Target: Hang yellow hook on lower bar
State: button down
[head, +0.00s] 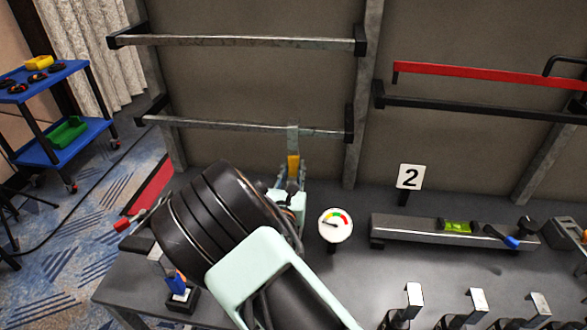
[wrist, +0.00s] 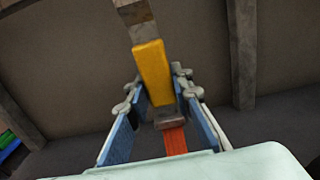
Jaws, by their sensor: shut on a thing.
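The yellow hook (head: 293,165) is a flat metal strip with a yellow middle. It stands roughly upright in my gripper (head: 291,185), which is shut on it. In the wrist view the yellow section (wrist: 153,72) shows between the fingers (wrist: 158,98), with metal above and an orange-red part below. The lower bar (head: 230,125) is a grey metal rail on the left panel. The hook's metal top overlaps the bar near its right end in the head view. I cannot tell whether it touches the bar or is only in front of it.
An upper grey bar (head: 240,40) runs above. A round gauge (head: 335,225) stands right of my gripper on the dark bench. A blue cart (head: 60,85) stands left.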

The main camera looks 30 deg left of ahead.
jog(key=c, duration=1.6)
grip_release()
jog(key=shift+s, duration=0.1)
